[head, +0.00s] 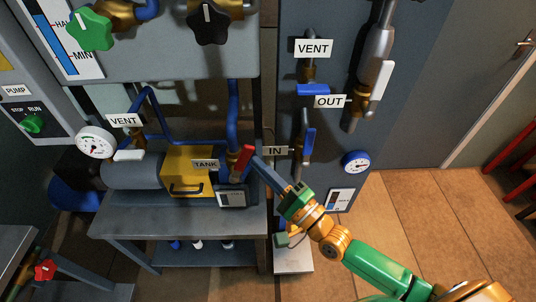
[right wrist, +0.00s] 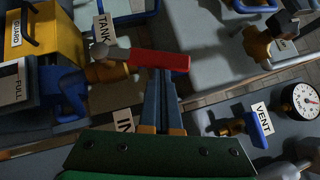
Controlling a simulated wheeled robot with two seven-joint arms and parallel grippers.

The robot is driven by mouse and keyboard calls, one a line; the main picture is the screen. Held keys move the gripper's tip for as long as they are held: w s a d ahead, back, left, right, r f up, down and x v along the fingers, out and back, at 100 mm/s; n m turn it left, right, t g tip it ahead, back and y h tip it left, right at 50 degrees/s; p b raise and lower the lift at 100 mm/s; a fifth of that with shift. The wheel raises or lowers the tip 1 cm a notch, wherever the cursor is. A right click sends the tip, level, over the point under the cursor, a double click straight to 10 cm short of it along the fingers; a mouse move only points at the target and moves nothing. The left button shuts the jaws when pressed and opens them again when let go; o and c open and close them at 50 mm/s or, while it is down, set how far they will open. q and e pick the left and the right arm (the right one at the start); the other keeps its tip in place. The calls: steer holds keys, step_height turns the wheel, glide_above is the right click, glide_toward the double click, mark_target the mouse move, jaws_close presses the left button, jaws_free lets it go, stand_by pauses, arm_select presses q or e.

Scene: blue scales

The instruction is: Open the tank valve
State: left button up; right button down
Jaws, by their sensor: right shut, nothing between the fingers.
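The tank valve's red lever handle (head: 242,162) is beside the TANK label (head: 206,164), right of the yellow guard box. In the right wrist view the red handle (right wrist: 160,60) lies nearly level across the picture, its brass body to the left near the TANK label (right wrist: 103,34). My right gripper (head: 256,163) reaches up from the lower right, its tips at the handle's right side. In the right wrist view the blue fingers of the right gripper (right wrist: 160,72) are together and empty, tips at the handle's edge. I cannot tell whether they touch it. My left gripper is not visible.
A blue-handled valve (head: 309,141) stands right of the IN label (head: 276,151), close to my right gripper. The yellow guard box (head: 190,172) and blue pipes (head: 233,105) are left of the handle. Open floor (head: 415,210) lies to the right.

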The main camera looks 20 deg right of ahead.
mark_target(242, 157)
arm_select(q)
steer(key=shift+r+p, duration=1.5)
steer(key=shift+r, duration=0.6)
arm_select(e)
steer(key=shift+w+a+r+n+g, duration=0.25)
steer(key=shift+a+r, duration=0.25)
steer(key=shift+a, duration=0.15)
steer(key=shift+w+a+r+n+g, duration=0.15)
steer(key=shift+a+r+n+g, duration=0.1)
steer(key=shift+a+r, duration=0.3)
steer(key=shift+a, duration=0.15)
steer(key=shift+f, duration=0.1)
